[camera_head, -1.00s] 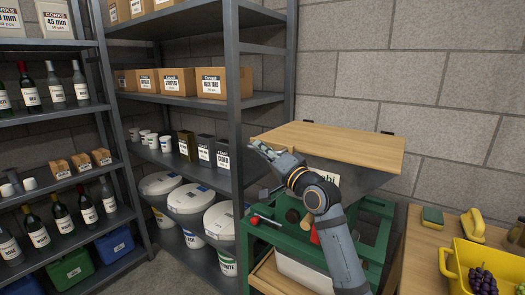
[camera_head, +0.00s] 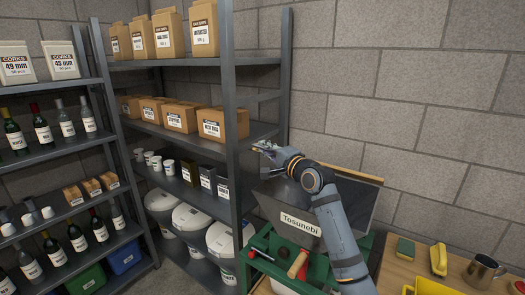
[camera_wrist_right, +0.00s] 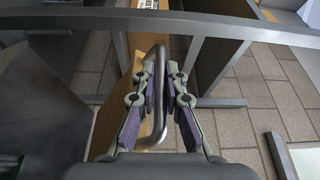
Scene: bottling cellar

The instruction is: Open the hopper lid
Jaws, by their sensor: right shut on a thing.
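The hopper (camera_head: 270,208) stands on the green machine, with a "Tosunebi" label on its front. Its wooden lid (camera_head: 362,176) is raised and shows as a narrow strip behind my right forearm, with a dark surface below it. In the right wrist view the lid (camera_wrist_right: 112,122) is a brown panel with a bent metal handle (camera_wrist_right: 158,132). My right gripper (camera_head: 262,147) is at the lid's left side. In the wrist view its fingers (camera_wrist_right: 162,78) are closed around the handle. My left gripper is not in view.
A metal shelf (camera_head: 233,120) with boxes, tins and white tubs stands close left of my right gripper. A wooden table (camera_head: 398,268) with a sponge, a yellow tub and a metal jug is at the right. The block wall behind is bare.

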